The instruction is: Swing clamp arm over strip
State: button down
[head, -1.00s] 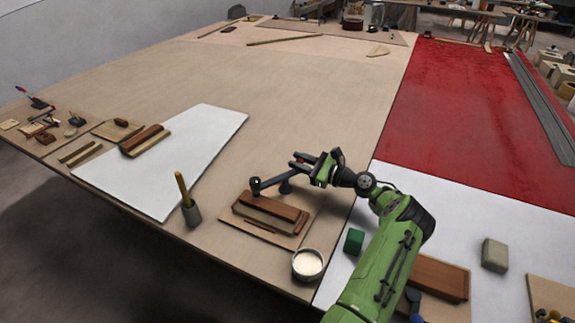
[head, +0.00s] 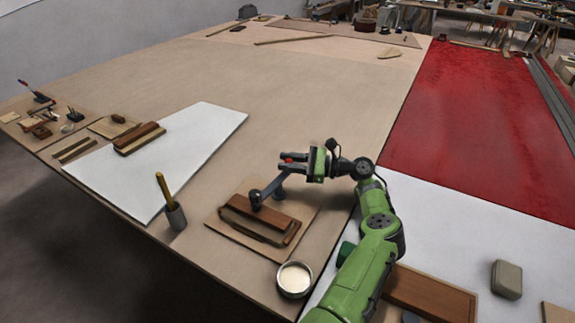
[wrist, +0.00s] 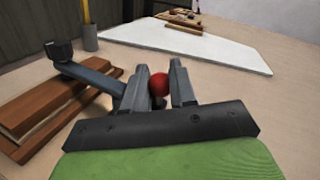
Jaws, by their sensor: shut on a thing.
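My gripper (head: 284,163) is shut on the red knob (wrist: 158,83) of the clamp arm. The grey-blue clamp arm (head: 271,188) slants from the gripper down-left, and its dark end pad (head: 256,201) shows against the back left of the reddish-brown wooden pieces (head: 282,222). In the wrist view the arm (wrist: 92,77) runs left to its dark pad (wrist: 60,49), near the far end of the wood. I cannot tell whether the pad touches the wood. A thin strip (head: 242,232) lies along the front of the wooden pieces. The clamp's pivot is mostly hidden.
A white cup (head: 294,278) stands in front of the wood's base board (head: 224,235). A grey pot with a yellow-handled tool (head: 176,216) stands to the left. A white sheet (head: 190,150) with wooden blocks lies behind it.

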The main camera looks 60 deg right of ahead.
jog(key=shift+f, duration=0.1)
dwell(0.3)
jog(key=c, duration=1)
grip_release()
jog(key=shift+s+a, duration=0.1)
jog(key=shift+s, duration=0.05)
jog(key=shift+o, duration=0.2)
jog(key=p+v, duration=0.1)
jog(key=v, duration=1.1)
jog(key=shift+p, duration=0.4)
